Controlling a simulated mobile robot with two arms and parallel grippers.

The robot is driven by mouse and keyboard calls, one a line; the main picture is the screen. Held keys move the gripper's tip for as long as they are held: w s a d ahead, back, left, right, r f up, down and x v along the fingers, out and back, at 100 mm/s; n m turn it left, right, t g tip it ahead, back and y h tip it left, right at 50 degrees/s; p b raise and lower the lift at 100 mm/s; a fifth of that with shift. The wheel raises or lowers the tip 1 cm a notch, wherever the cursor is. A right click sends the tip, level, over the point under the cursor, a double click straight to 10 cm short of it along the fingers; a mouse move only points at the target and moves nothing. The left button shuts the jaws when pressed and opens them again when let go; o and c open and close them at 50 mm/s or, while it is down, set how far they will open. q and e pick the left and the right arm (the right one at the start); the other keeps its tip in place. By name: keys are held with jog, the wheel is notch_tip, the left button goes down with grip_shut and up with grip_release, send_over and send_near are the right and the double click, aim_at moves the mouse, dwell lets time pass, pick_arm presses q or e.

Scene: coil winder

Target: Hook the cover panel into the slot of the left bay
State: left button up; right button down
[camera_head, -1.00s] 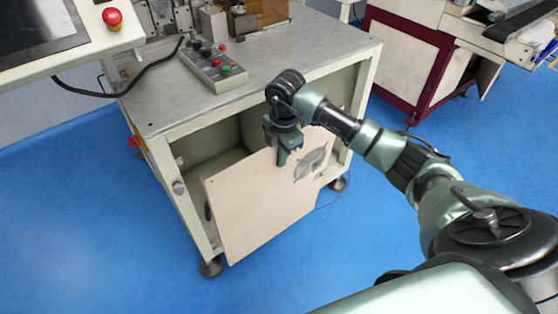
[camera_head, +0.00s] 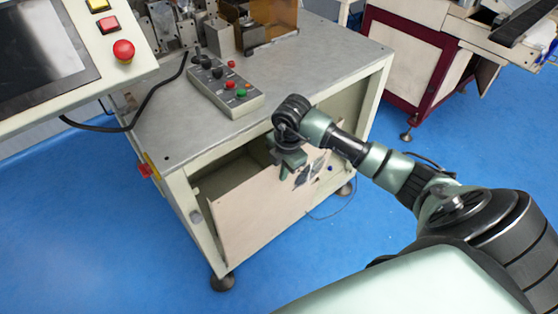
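The cover panel (camera_head: 255,215) is a flat, tan, nearly upright sheet at the front of the grey cabinet. It stands across the lower part of the open bay (camera_head: 228,172), with the dark interior showing above its top edge. My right gripper (camera_head: 290,170) comes in from the right and is shut on the panel's top edge, right of its middle. A cut-out with a grey patch shows near the panel's right end. The slot is hidden behind the panel, and I cannot tell whether the lower edge sits in it. My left gripper is not in view.
The cabinet's worktop (camera_head: 190,125) carries a button box (camera_head: 226,88) just above the bay. A touchscreen console (camera_head: 75,65) overhangs at the upper left. A maroon-framed machine (camera_head: 420,70) stands at the back right. The blue floor (camera_head: 110,235) in front is clear.

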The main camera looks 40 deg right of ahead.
jog(key=shift+r, duration=0.15)
jog(key=shift+w, duration=0.15)
jog(key=shift+w+a+f+b, duration=0.1)
jog(key=shift+w+f+b, duration=0.2)
jog(key=shift+w+b, duration=0.35)
jog(key=shift+w+f+b, duration=0.25)
jog(key=shift+w+b, duration=0.25)
jog(key=shift+w, duration=0.1)
jog(key=shift+f+b, duration=1.5)
jog(key=shift+f, duration=0.7)
dwell(1.5)
